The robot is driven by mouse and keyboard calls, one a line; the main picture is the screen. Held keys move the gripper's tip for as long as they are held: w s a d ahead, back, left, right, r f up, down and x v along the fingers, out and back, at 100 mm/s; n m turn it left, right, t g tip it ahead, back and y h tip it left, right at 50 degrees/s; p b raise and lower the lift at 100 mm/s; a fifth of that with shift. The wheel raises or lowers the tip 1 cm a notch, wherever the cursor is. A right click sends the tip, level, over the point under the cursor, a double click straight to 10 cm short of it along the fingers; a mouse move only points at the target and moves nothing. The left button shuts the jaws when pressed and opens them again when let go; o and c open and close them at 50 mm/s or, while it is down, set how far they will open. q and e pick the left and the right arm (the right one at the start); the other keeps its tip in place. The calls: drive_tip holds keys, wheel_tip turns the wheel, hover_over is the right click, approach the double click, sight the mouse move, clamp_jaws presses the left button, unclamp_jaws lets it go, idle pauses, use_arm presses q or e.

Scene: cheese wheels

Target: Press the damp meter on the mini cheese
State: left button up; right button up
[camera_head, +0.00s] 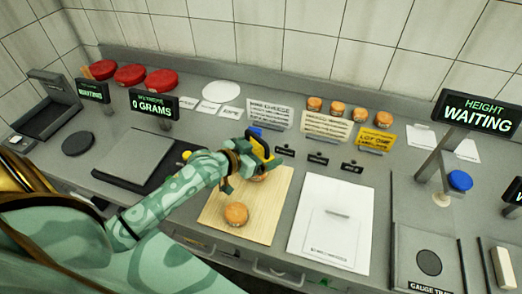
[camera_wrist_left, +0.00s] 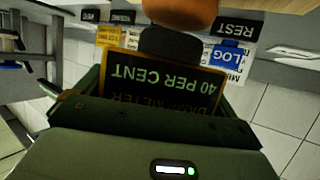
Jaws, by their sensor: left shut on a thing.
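My left gripper (camera_head: 249,162) is shut on the damp meter (camera_head: 262,146), a yellow-edged black device, above the wooden board (camera_head: 266,222). In the left wrist view the meter (camera_wrist_left: 160,86) reads 40 PER CENT in green. Its dark rounded end appears to meet an orange mini cheese (camera_wrist_left: 182,12), cut off by the picture's top edge. In the head view a mini cheese (camera_head: 260,177) sits under the gripper, partly hidden. Another orange cheese (camera_head: 236,214) stands in front of it on the board. My right gripper is not in view.
Several small orange cheeses (camera_head: 337,108) stand at the back, behind printed cards (camera_head: 326,127). A white sheet (camera_head: 331,221) lies right of the board. A height gauge (camera_head: 480,113) reading WAITING stands at right. A scale display (camera_head: 152,105) reads 0 GRAMS. Red wheels (camera_head: 161,81) sit back left.

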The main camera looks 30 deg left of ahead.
use_arm(q)
drive_tip(key=shift+f+b, duration=0.4)
drive_tip(key=shift+f, duration=0.3)
idle(1.4)
wheel_tip(320, 180, up, 8)
drive_tip(key=p, duration=0.9)
drive_tip(key=shift+r, duration=0.2)
drive_tip(key=shift+f, duration=0.1)
